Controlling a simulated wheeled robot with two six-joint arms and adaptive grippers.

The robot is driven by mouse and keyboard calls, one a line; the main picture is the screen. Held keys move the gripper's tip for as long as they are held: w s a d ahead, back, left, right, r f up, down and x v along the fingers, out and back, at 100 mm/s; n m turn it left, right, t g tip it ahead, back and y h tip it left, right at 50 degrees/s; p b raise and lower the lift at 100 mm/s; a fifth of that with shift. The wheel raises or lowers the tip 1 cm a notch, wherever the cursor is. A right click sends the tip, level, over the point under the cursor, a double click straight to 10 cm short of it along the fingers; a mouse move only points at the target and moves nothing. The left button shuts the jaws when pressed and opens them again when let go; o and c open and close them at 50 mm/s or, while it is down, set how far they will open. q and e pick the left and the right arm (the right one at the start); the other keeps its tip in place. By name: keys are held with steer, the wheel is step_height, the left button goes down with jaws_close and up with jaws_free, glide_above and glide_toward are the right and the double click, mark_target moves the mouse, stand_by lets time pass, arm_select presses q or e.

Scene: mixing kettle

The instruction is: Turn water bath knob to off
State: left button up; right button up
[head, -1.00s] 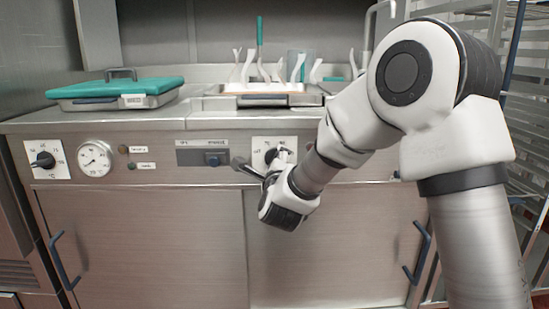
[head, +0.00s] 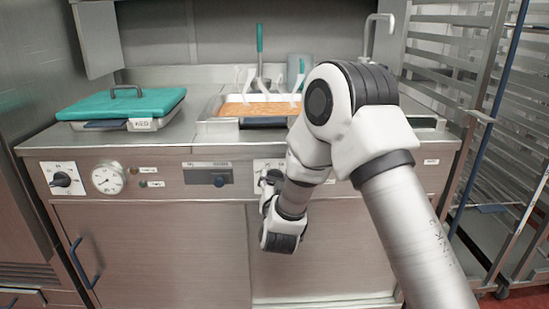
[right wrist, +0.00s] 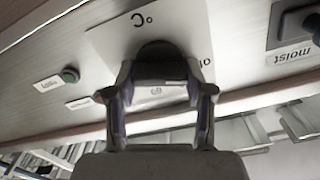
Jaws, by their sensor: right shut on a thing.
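In the head view, a dark knob on a white dial plate (head: 262,165) sits on the front panel of the steel counter, partly hidden by my right gripper (head: 268,194). In the right wrist view, my right gripper (right wrist: 158,80) is shut on the dark knob (right wrist: 157,50), with one finger on each side. The plate behind it (right wrist: 193,30) reads °C, upside down in this view. Where the knob points cannot be told. My left gripper is not in view.
A teal-lidded pan (head: 124,105) and an orange-filled tray (head: 262,109) with white wisps sit on top. A wire rack (head: 515,130) stands right.

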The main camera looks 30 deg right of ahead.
arm_select(q)
steer(key=shift+b, duration=0.55)
arm_select(e)
steer(key=o, duration=1.2)
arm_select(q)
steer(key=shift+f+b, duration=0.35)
arm_select(e)
steer(key=v, duration=0.7)
